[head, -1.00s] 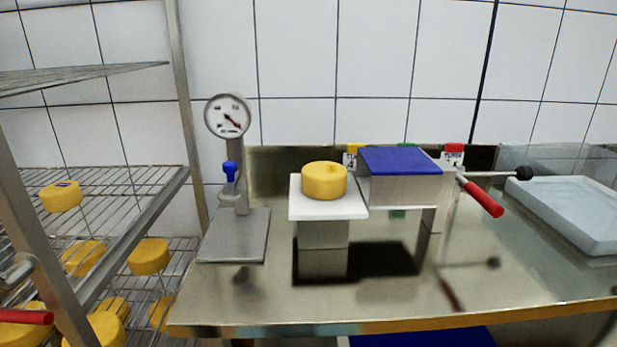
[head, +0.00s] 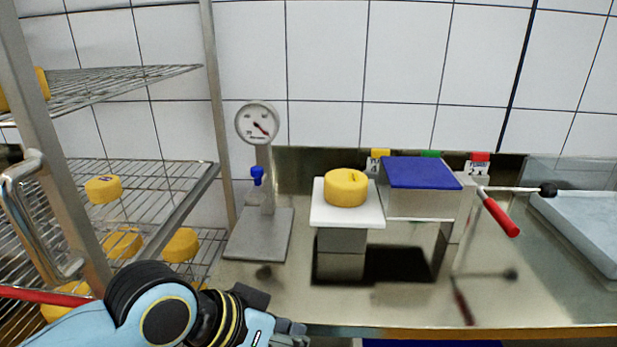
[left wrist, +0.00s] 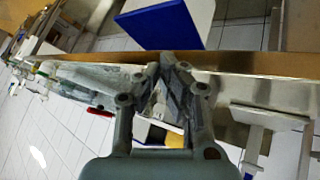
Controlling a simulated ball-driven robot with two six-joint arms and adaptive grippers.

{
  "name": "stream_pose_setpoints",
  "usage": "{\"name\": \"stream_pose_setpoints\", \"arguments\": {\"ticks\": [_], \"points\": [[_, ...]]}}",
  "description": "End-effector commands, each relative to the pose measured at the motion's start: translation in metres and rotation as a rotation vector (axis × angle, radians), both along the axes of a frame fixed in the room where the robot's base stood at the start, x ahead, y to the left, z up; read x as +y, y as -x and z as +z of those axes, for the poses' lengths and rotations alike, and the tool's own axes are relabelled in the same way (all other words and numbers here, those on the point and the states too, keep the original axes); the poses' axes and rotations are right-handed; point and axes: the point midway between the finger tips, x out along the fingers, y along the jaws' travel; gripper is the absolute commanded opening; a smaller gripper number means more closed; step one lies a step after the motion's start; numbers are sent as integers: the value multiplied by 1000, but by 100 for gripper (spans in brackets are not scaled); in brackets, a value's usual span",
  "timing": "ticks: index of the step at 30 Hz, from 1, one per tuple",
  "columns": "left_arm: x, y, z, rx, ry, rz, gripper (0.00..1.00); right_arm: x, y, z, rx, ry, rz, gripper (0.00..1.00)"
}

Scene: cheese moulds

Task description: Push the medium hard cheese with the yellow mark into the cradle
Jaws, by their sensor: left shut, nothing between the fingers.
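A yellow cheese wheel (head: 346,188) lies on a white slab (head: 333,219) on a metal pedestal, with a small dark line on its top. No yellow mark shows clearly on it. My left gripper (head: 291,332) is low at the table's front edge, left of and well below the cheese, touching nothing. In the left wrist view my left gripper (left wrist: 172,62) is shut and empty, and partly hides a yellow patch (left wrist: 157,135), probably the cheese. A metal stand with a blue top (head: 419,172), right of the slab, may be the cradle; I cannot tell. My right gripper is not in view.
A dial gauge (head: 257,123) on a post with a flat metal base (head: 259,237) stands left of the slab. A wire rack (head: 150,190) with several cheeses is at the left. A red-handled lever (head: 501,216) sticks out right. A tray (head: 590,222) lies far right.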

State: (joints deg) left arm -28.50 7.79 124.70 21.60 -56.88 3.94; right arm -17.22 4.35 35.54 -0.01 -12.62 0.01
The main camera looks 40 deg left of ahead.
Motion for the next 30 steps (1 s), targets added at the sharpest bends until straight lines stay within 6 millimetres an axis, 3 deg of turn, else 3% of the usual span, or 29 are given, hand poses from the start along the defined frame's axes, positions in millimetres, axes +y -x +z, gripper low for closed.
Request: {"name": "stream_pose_setpoints", "arguments": {"ticks": [1,5,8,11,15,19,25,30], "points": [[-10,-16,20,-75,94,24,0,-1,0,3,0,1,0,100],[-21,-56,62,-257,360,132,0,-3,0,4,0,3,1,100],[-9,-84,90,-386,576,274,0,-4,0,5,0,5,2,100],[26,-110,107,-511,792,481,0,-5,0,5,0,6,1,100],[92,-127,106,-646,1011,798,0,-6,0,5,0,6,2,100],[134,-127,95,-715,1103,996,0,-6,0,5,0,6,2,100],[153,-132,90,-742,1131,1076,0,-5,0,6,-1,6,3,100],[160,-160,91,-742,1131,1072,0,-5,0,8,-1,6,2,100]]}}
